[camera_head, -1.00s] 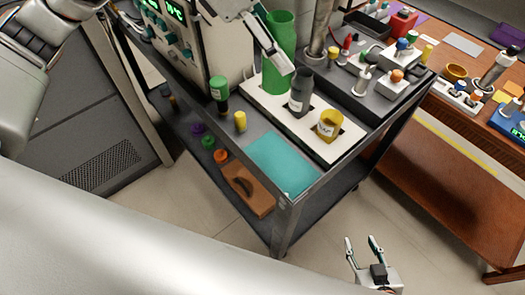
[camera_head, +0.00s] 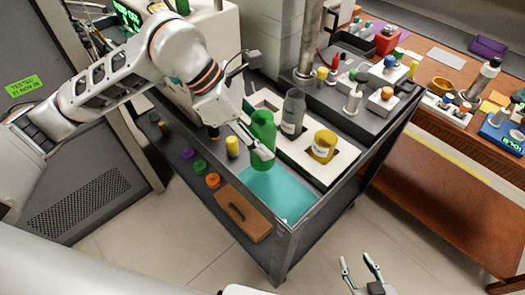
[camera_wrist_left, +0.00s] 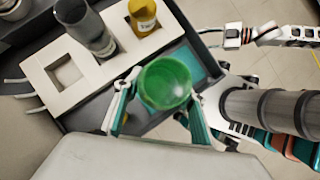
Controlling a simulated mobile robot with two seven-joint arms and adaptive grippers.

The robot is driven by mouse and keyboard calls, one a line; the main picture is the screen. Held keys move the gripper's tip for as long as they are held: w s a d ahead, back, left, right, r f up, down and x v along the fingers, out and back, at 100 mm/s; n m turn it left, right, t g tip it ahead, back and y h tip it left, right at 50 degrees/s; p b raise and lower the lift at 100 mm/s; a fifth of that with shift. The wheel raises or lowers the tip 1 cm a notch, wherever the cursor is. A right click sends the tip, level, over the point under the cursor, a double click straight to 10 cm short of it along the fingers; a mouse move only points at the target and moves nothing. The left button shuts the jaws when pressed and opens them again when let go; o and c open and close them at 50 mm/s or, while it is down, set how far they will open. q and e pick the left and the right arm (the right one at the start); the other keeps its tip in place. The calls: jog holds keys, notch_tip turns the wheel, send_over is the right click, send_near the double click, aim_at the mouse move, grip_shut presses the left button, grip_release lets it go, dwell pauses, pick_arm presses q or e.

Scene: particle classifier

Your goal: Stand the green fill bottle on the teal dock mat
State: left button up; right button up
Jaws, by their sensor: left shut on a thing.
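The green fill bottle (camera_head: 263,130) is upright in my left gripper (camera_head: 257,150), whose fingers close around its sides. In the left wrist view the bottle (camera_wrist_left: 165,82) shows from above between the two fingers (camera_wrist_left: 158,112). The teal dock mat (camera_head: 275,190) lies flat at the near corner of the cart top. The bottle's lower end appears just over the mat's far edge; I cannot tell whether it touches. My right gripper (camera_head: 361,264) is open and empty, low at the bottom of the head view.
A white rack (camera_head: 290,152) beside the mat holds a grey bottle (camera_head: 293,112) and a yellow jar (camera_head: 323,147); one square slot (camera_wrist_left: 66,75) is empty. A small yellow-capped vial (camera_head: 232,147) stands left of the bottle. The mat's surface is otherwise bare.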

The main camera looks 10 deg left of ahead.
pick_arm(q)
jog(key=shift+f, duration=2.5)
jog(key=shift+f, duration=0.1)
jog(key=o, duration=1.3)
jog(key=shift+f, duration=0.1)
jog(key=shift+a+r, duration=0.15)
jog(key=shift+r, duration=0.25)
jog(key=v, duration=1.1)
jog(key=shift+r, duration=0.2)
jog(key=shift+s+a, duration=0.1)
